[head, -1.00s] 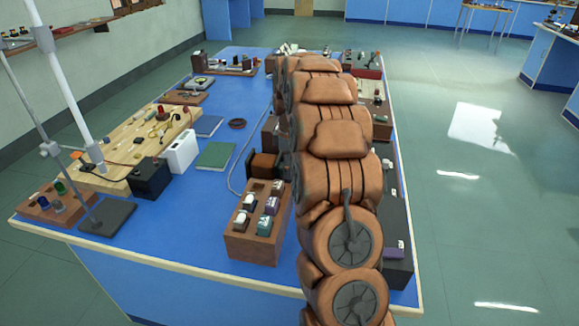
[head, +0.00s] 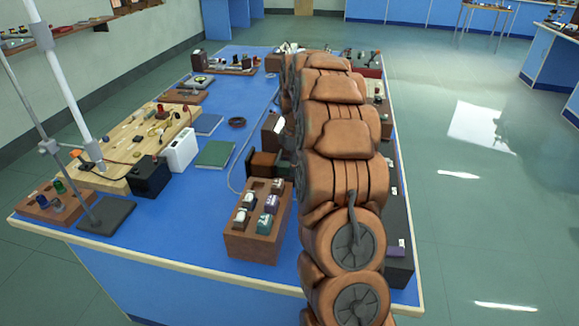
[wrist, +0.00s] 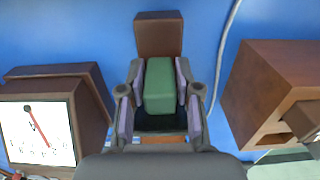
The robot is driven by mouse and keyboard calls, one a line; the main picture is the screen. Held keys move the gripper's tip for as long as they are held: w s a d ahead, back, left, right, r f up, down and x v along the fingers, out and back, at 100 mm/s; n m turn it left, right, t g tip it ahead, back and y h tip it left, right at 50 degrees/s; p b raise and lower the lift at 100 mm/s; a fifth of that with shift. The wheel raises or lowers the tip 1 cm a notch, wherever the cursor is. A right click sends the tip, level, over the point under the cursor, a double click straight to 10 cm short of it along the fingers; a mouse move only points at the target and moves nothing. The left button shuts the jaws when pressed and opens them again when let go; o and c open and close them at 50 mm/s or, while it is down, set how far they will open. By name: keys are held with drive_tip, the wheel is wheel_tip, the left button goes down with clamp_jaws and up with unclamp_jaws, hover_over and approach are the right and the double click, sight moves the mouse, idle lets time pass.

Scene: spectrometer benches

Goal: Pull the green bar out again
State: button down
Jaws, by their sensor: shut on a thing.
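The green bar (wrist: 163,85) is between the two fingers of my gripper (wrist: 162,90) in the wrist view. My gripper is shut on it, with a finger along each long side. A brown block (wrist: 158,35) lies in line with the bar at its far end; I cannot tell whether they touch. A dark area and an orange-brown strip (wrist: 160,139) show below the bar's near end. In the head view my arm hides my gripper. A brown block with a dark green patch stands just left of the arm (head: 262,164).
In the wrist view a dial meter (wrist: 40,130) stands left and a wooden box (wrist: 262,95) right, both close to the fingers. A pale cable (wrist: 228,35) runs past. In the head view a wooden rack (head: 255,245) with small blocks stands in front; blue bench lies clear left of it.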

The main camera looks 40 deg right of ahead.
drive_tip(key=shift+s+d, duration=1.1)
drive_tip(key=shift+s, duration=0.15)
drive_tip(key=shift+f, duration=0.1)
drive_tip(key=c, duration=0.9)
unclamp_jaws()
drive_tip(key=shift+r, duration=0.65)
wheel_tip(320, 180, up, 11)
drive_tip(key=shift+f, duration=0.1)
